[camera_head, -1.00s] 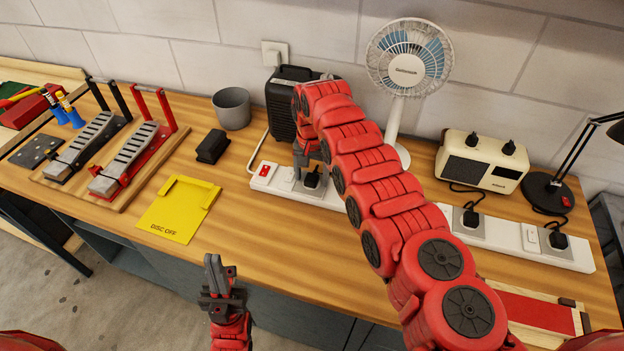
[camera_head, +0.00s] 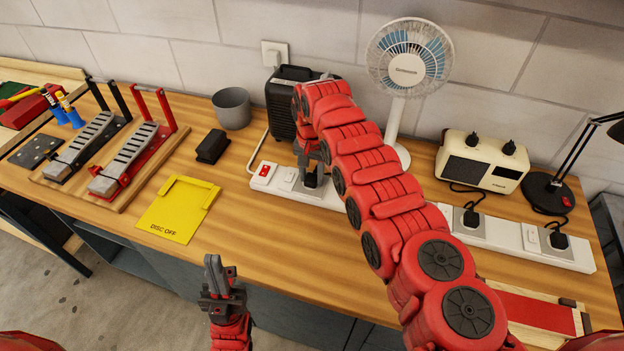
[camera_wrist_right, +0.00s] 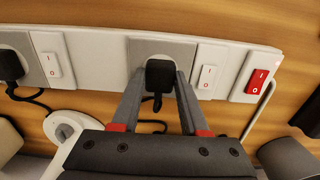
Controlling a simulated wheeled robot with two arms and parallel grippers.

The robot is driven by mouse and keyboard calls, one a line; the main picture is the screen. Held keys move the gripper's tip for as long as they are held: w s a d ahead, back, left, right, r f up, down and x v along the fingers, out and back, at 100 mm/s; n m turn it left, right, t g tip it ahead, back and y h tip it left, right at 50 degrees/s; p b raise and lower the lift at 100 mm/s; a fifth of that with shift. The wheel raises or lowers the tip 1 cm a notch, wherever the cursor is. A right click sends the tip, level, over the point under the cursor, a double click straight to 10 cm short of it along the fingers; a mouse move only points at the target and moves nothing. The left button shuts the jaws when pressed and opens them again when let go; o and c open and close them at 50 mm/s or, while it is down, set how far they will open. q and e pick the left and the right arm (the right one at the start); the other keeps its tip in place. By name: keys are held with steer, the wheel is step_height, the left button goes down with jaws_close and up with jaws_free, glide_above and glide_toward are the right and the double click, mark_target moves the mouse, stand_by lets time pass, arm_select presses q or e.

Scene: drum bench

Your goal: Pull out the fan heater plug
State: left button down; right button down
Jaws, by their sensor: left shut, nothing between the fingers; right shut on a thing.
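A long white power strip (camera_head: 272,184) lies on the bench with black plugs in its sockets. My right gripper (camera_head: 312,172) reaches down at its left end, beside the red switch, and is shut on a black plug (camera_wrist_right: 160,74). In the right wrist view its two fingers (camera_wrist_right: 160,82) press on both sides of this plug, which sits at a grey socket. A black heater-like box (camera_head: 288,92) stands behind; my arm hides part of it. I cannot trace the held plug's cord to it. My left gripper (camera_head: 217,276) is shut and empty in front of the bench edge.
A white desk fan (camera_head: 396,122), a cream radio (camera_head: 482,164) and a black lamp (camera_head: 548,192) stand behind the strip. Other plugs (camera_head: 470,218) sit to the right. A yellow tray (camera_head: 176,222) and a grey cup (camera_head: 232,108) are at left. Bare wood lies before the strip.

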mark_target(311, 177)
steer(key=shift+r, duration=0.2)
steer(key=shift+r+p, duration=0.65)
steer(key=shift+r, duration=2.2)
steer(key=shift+p, duration=0.3)
